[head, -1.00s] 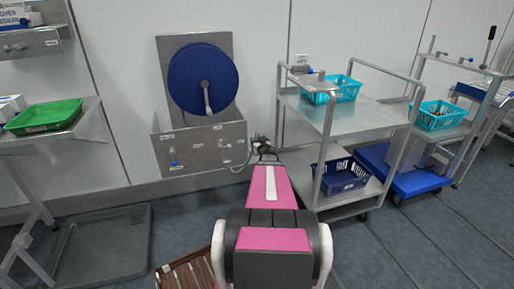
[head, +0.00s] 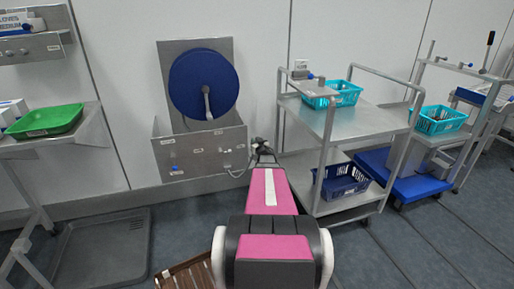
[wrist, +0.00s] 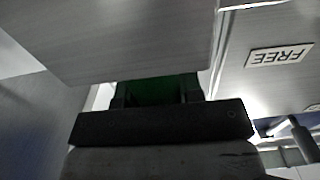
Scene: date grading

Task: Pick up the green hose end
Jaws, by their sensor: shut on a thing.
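My gripper (head: 262,148) is just right of the steel wall panel with the blue hose reel (head: 203,82). In the wrist view my gripper (wrist: 155,98) is shut on a dark green thing (wrist: 155,91), which I take to be the green hose end. Only a shaded part of it shows between the fingers; a grey plate hides the rest. In the head view the hose end cannot be made out at the small dark gripper. A thin pale hose (head: 238,173) curves from the panel's lower right toward my gripper.
A steel cart (head: 335,118) with a turquoise basket (head: 331,94) and a navy crate (head: 341,181) stands close right of my gripper. A "FREE" label (wrist: 280,55) shows in the wrist view. A green tray (head: 45,120) is on a left table. A slatted wooden thing (head: 186,274) is low in front.

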